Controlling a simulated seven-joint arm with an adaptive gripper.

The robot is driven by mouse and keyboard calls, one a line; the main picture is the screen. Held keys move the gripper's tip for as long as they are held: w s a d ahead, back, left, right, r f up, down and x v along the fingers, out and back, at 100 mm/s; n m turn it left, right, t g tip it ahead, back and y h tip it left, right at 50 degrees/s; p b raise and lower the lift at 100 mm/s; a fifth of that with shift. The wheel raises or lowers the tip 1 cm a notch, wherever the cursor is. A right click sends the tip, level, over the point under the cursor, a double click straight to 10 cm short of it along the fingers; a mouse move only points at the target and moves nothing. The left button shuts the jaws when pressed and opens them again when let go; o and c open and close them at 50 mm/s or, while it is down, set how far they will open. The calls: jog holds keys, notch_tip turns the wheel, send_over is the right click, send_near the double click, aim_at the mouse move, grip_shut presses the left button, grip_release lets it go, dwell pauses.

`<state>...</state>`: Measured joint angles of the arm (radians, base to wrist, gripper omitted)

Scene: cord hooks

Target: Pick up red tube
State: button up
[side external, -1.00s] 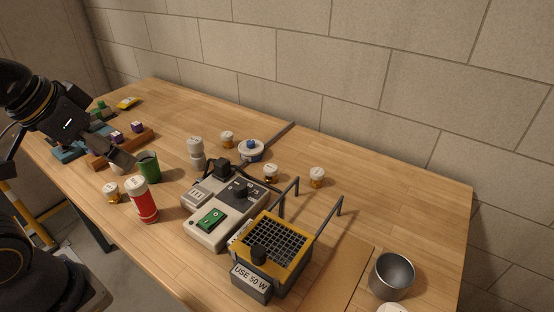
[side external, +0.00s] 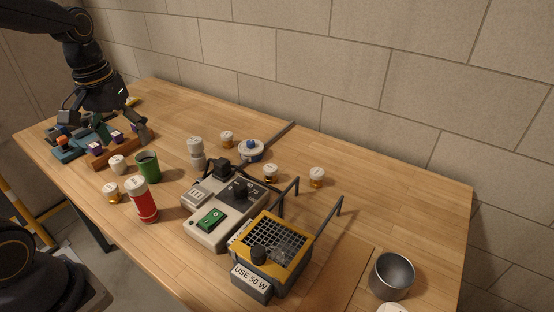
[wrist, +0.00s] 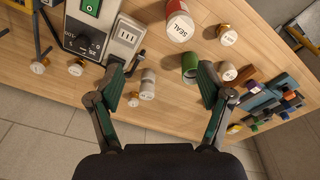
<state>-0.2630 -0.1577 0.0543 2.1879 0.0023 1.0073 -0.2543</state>
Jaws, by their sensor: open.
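The red tube (side external: 146,206) stands upright near the table's front edge, with a white cap on top. In the wrist view the red tube (wrist: 178,8) is at the top edge, partly cut off, with its white end reading SEAL. My gripper (side external: 106,126) is over the far left part of the table, above the small coloured blocks and apart from the tube. In the wrist view my gripper (wrist: 161,86) is open, with nothing held between its fingers.
A green cup (side external: 149,168) stands just behind the tube. A grey cylinder (side external: 195,149), a beige control box (side external: 203,222) and a yellow grille-topped unit (side external: 250,284) stand to its right. A small white-capped jar (side external: 110,190) is close on its left.

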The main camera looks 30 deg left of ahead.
aim_at(136, 183)
jog(key=shift+n+g, duration=0.5)
jog(key=shift+g, duration=0.1)
jog(key=a+f, duration=0.1)
jog(key=f, duration=0.1)
jog(key=a+f, duration=0.1)
jog(key=f, duration=0.1)
jog(key=shift+s+a, duration=0.2)
jog(key=shift+a, duration=0.1)
notch_tip(136, 183, down, 10)
jog(key=shift+f, duration=0.25)
jog(key=f, duration=0.5)
jog(key=shift+a+f, duration=0.15)
jog(key=shift+a, duration=0.2)
jog(key=c, duration=1.3)
